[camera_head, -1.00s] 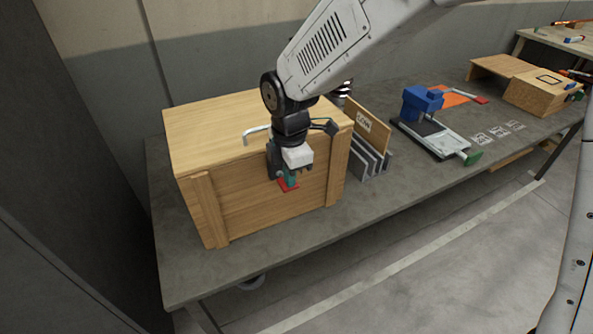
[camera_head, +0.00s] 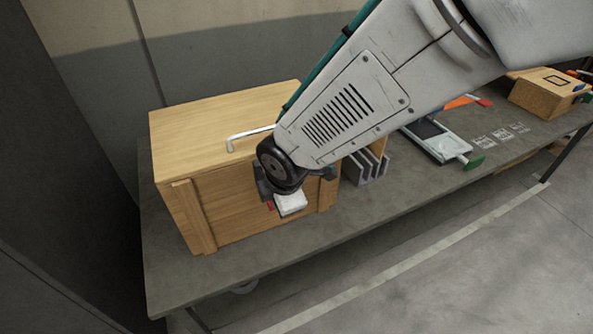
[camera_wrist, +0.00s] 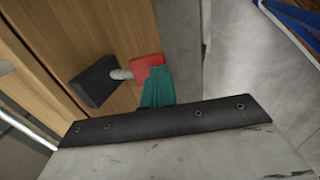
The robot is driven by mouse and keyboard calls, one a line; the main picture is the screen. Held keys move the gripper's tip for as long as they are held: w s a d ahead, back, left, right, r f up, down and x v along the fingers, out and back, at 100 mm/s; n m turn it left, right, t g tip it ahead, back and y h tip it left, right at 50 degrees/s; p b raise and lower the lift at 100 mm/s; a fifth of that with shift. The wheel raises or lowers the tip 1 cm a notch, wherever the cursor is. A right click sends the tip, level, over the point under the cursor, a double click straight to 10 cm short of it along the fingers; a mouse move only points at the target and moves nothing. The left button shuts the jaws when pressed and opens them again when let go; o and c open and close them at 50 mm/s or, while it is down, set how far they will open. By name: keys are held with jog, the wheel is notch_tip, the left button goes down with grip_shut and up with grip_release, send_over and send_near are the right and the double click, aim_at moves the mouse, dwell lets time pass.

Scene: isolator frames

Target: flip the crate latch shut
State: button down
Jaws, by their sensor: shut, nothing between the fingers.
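The wooden crate (camera_head: 218,207) stands on the grey table with its lid (camera_head: 200,125) down. In the wrist view the latch on its front shows as a black block (camera_wrist: 94,82), a short grey pin and a red tab (camera_wrist: 147,68). Only a sliver of red (camera_head: 270,206) shows in the head view. My gripper (camera_wrist: 157,88) is shut and empty, its green fingers right at the red tab. They overlap it in the picture; I cannot tell whether they touch. In the head view my arm hides the fingers and most of the latch.
A bent metal handle (camera_head: 240,137) stands up from the lid. Grey upright dividers (camera_head: 366,168) stand right of the crate, with a vise-like fixture (camera_head: 440,140) beyond. The table's front strip (camera_head: 250,252) is clear.

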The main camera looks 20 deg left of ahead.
jog(key=v, duration=1.4)
jog(key=shift+s+d+f, duration=0.2)
jog(key=shift+s+d, duration=0.15)
jog(key=shift+d, duration=0.05)
jog(key=s+d+r+m+h, duration=0.1)
jog(key=s+d+r+m, duration=0.1)
jog(key=d+m, duration=0.7)
jog(key=s+d+r+m+g+h, duration=0.1)
jog(key=s+d+m, duration=0.3)
jog(key=d, duration=1.3)
jog(key=s+d+r+m, duration=0.3)
jog(key=d+m, duration=1)
jog(key=d, duration=0.1)
jog(key=shift+m+g+h, duration=0.3)
jog(key=shift+h, duration=0.1)
